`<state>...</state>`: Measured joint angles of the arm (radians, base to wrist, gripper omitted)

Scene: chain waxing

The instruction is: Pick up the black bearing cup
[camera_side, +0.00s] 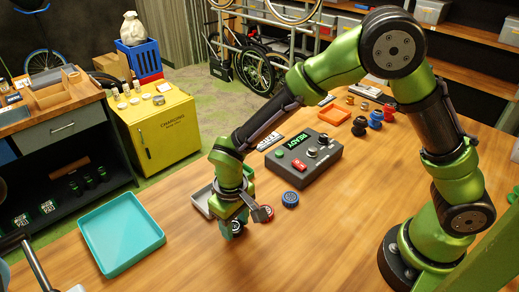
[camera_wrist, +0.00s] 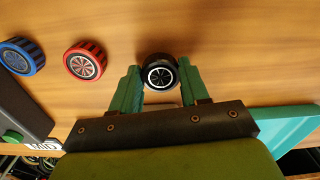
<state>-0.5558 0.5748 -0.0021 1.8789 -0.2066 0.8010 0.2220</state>
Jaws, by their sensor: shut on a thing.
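The black bearing cup (camera_wrist: 160,72) has a pale spoked face and sits between the two green fingers of my gripper (camera_wrist: 160,84) in the wrist view. The fingers are shut on its sides. In the side view my gripper (camera_side: 243,222) is low over the wooden table, and the black cup (camera_side: 236,227) shows only partly between the fingers. I cannot tell whether the cup touches the table or is slightly above it.
A red cup (camera_wrist: 85,60) and a blue cup (camera_wrist: 22,57) stand beside the black one. A teal tray (camera_side: 152,237) lies on the table at left. A grey tray (camera_side: 203,200) is behind my gripper. A dark control box (camera_side: 318,167) reads READY.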

